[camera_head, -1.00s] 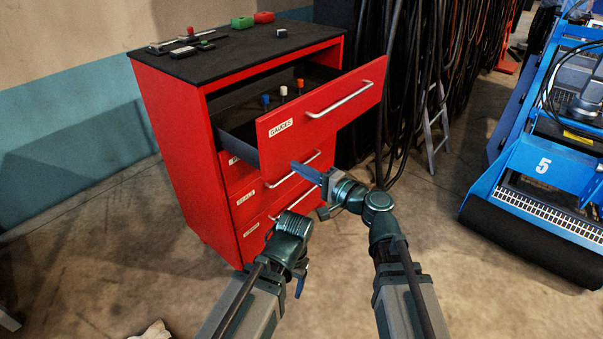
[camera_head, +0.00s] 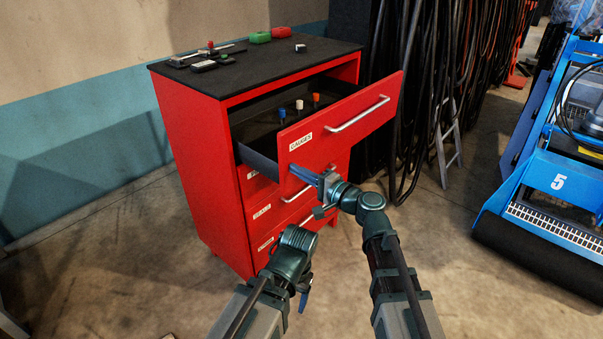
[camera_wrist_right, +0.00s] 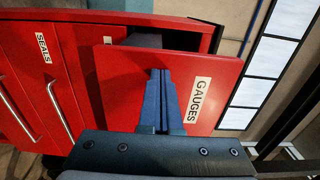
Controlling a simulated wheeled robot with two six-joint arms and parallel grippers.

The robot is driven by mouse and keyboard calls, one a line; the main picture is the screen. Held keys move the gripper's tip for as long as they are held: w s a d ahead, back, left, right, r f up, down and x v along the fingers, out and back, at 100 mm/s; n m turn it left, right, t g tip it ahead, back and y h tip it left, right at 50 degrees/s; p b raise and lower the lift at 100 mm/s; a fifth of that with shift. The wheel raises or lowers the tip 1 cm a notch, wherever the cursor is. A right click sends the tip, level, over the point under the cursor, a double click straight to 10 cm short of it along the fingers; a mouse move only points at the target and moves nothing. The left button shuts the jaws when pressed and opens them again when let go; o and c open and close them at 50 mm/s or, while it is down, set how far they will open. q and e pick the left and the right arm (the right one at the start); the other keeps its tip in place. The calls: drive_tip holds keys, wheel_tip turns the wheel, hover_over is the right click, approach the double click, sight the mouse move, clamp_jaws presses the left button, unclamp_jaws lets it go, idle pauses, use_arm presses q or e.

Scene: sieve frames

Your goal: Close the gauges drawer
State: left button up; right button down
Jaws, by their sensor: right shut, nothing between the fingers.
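The red gauges drawer (camera_head: 345,115) is the top drawer of a red cabinet (camera_head: 190,150) and stands pulled well out, with a silver handle (camera_head: 358,115) and a GAUGES label. My right gripper (camera_head: 296,170) is shut and empty, its blue fingertips at the lower left part of the drawer front. In the right wrist view, the shut fingers (camera_wrist_right: 160,75) point at the drawer front (camera_wrist_right: 125,85) beside the GAUGES label (camera_wrist_right: 199,101); whether they touch it I cannot tell. My left gripper (camera_head: 304,297) is low in front of the cabinet, mostly hidden behind its wrist.
Inside the drawer stand small pieces with blue, white and orange tops (camera_head: 299,104). Tools and green and red items (camera_head: 260,37) lie on the black cabinet top. Lower drawers look closed. Hanging cables (camera_head: 400,100) are behind right; a blue machine (camera_head: 555,180) stands far right.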

drive_tip(key=x, duration=2)
drive_tip(key=shift+w, duration=0.15)
drive_tip(key=shift+w+a+r, duration=0.1)
drive_tip(key=shift+w+a, duration=0.1)
drive_tip(key=shift+a, duration=0.05)
drive_tip(key=shift+w, duration=0.1)
